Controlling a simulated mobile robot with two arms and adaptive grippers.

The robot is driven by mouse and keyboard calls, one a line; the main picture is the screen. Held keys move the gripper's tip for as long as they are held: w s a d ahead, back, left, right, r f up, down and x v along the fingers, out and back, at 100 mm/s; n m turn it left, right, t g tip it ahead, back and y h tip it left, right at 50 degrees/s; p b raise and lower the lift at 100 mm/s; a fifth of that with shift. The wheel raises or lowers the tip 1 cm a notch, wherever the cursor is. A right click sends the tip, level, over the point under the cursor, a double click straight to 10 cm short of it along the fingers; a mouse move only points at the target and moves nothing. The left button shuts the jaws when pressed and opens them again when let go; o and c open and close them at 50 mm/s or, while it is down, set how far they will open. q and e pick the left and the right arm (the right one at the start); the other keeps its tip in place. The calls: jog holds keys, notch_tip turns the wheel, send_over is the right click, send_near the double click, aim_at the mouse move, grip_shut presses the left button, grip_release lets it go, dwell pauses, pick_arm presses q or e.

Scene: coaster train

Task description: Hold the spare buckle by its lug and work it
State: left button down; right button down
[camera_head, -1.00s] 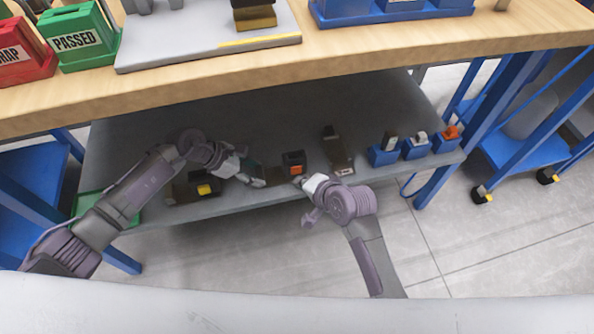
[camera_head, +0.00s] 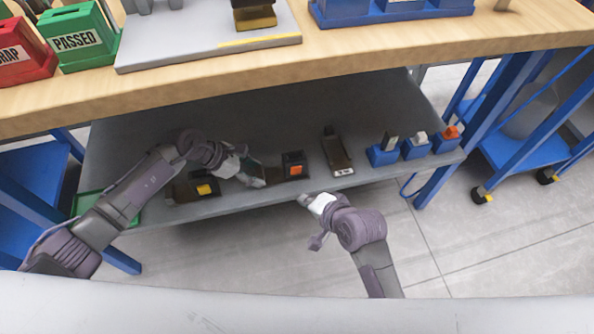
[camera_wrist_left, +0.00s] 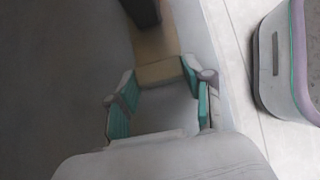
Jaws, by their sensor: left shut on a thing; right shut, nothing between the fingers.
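The spare buckle (camera_head: 294,162), a dark block with an orange button, is at the front of the grey lower shelf. Its flat brown lug (camera_head: 271,174) points left. My left gripper (camera_head: 259,178) is shut on that lug. In the left wrist view the tan lug (camera_wrist_left: 156,72) meets the teal fingertips (camera_wrist_left: 158,90), and the dark buckle body (camera_wrist_left: 143,12) lies beyond. My right gripper (camera_head: 304,200) is shut and empty, in front of the shelf edge, below the buckle and apart from it.
Another dark strip piece (camera_head: 337,152) lies right of the spare buckle. Blue blocks (camera_head: 383,157) stand further right. The wooden tabletop (camera_head: 350,55) overhangs the shelf.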

dwell(0.4)
pick_arm(q)
jog(key=shift+c, duration=1.8)
grip_release()
jog(key=v, duration=1.1)
jog(key=s+d+p, duration=0.3)
jog(key=s+p, duration=0.2)
jog(key=s, duration=0.8)
jog(key=shift+s+d+r, duration=0.2)
jog(key=shift+s+r, duration=0.15)
jog(key=shift+r, duration=0.05)
